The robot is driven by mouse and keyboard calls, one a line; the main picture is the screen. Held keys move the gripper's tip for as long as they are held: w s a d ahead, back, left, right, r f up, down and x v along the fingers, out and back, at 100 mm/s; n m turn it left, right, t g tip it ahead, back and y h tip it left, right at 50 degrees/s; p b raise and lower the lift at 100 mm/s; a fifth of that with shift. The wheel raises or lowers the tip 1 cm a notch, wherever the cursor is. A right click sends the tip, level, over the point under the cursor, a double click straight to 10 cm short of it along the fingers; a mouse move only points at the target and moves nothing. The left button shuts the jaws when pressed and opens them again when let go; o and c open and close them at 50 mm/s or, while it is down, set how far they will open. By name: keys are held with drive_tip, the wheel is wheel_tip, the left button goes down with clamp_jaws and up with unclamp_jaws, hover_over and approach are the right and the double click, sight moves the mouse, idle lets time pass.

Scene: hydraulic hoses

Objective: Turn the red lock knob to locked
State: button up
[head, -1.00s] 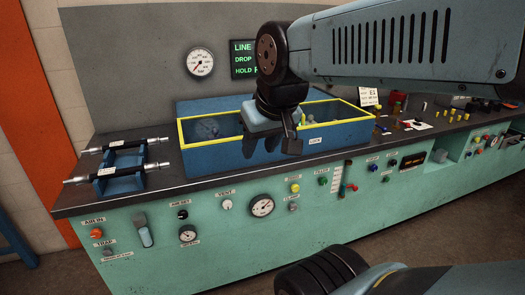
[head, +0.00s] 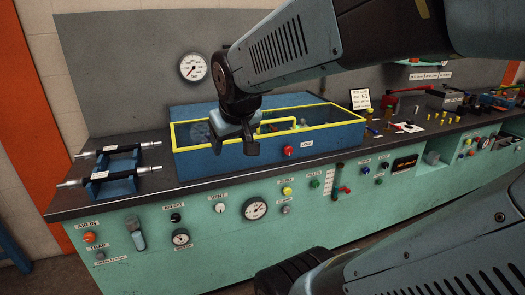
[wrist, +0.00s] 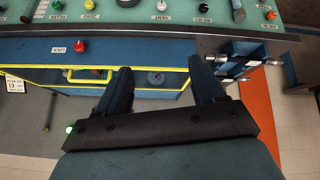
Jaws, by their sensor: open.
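The red lock knob (head: 288,151) sits on the front face of the blue box (head: 230,163), beside a LOCK label (head: 306,144). The knob is round, and I cannot tell its turn position. In the wrist view the red knob (wrist: 79,46) is at the upper left, left of both fingers.
A hose rack (head: 111,171) with two hoses stands on the bench at left. The green panel (head: 330,215) below carries gauges, knobs and a red-handled lever (head: 341,189).

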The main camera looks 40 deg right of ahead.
drive_tip(key=w+d+f+t+h, duration=0.1)
drive_tip(key=w+d+f, duration=0.1)
drive_tip(key=w+d, duration=0.25)
drive_tip(key=w+d+f+h, duration=0.1)
drive_tip(key=w+d+f, duration=0.25)
drive_tip(key=d, duration=0.25)
drive_tip(key=t, duration=1)
approach(290, 152)
drive_tip(key=shift+h, duration=0.4)
drive_tip(key=x, duration=0.9)
drive_tip(key=shift+w+a+f, duration=0.1)
drive_tip(key=shift+w+a, duration=0.1)
drive_tip(key=shift+a, duration=0.1)
drive_tip(key=shift+c, duration=0.2)
